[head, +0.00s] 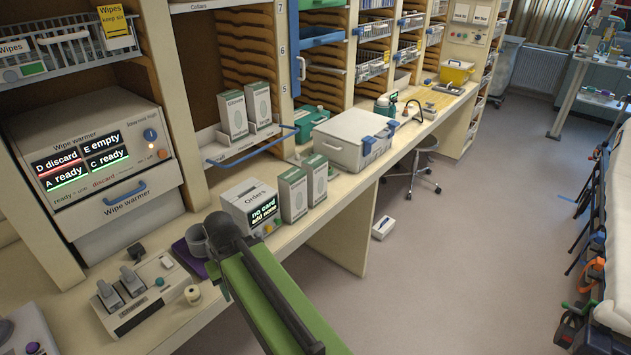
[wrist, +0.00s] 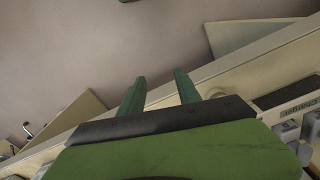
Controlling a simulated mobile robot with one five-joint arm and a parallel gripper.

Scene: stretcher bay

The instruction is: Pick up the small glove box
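Two white-and-green cartons, lettering too small to read surely, stand upright on the counter: a left one (head: 291,194) and a right one (head: 316,180). Two similar cartons, left (head: 233,115) and right (head: 258,104), stand on the shelf ledge above. I cannot tell which is the small glove box. My gripper (wrist: 160,77) shows in the wrist view with its two green fingers apart and nothing between them. It is over the counter's edge, with floor beyond. In the head view my arm reaches over the counter, left of and nearer than the counter cartons.
An orders box (head: 250,204) stands left of the counter cartons. A large grey lidded case (head: 350,139) stands behind them. A wipe warmer (head: 92,160) is at left. A small white box (head: 383,227) lies on the floor.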

